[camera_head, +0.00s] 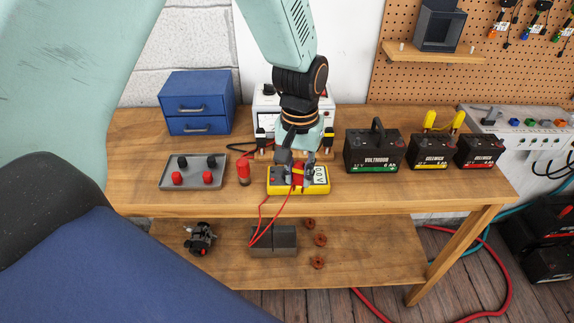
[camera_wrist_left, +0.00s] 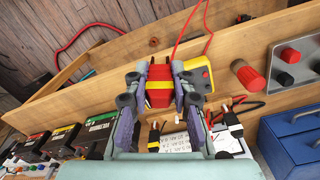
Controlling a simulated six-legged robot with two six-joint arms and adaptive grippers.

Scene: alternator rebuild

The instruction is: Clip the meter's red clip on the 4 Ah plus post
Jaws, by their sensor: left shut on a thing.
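My left gripper (camera_head: 298,172) is shut on the meter's red clip (camera_wrist_left: 159,94), which stands between its fingers above the yellow meter (camera_head: 318,187). A red lead runs from the clip down past the bench's front edge. The meter also shows in the left wrist view (camera_wrist_left: 205,66). The last two labels are too small to read surely. My right gripper is not in view.
A white device (camera_head: 265,103) stands behind my gripper. To the left are a red cylinder (camera_head: 244,172), a grey tray (camera_head: 193,185) with red and black knobs, and blue drawers (camera_head: 197,95). A grey charger (camera_head: 538,140) is far right.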

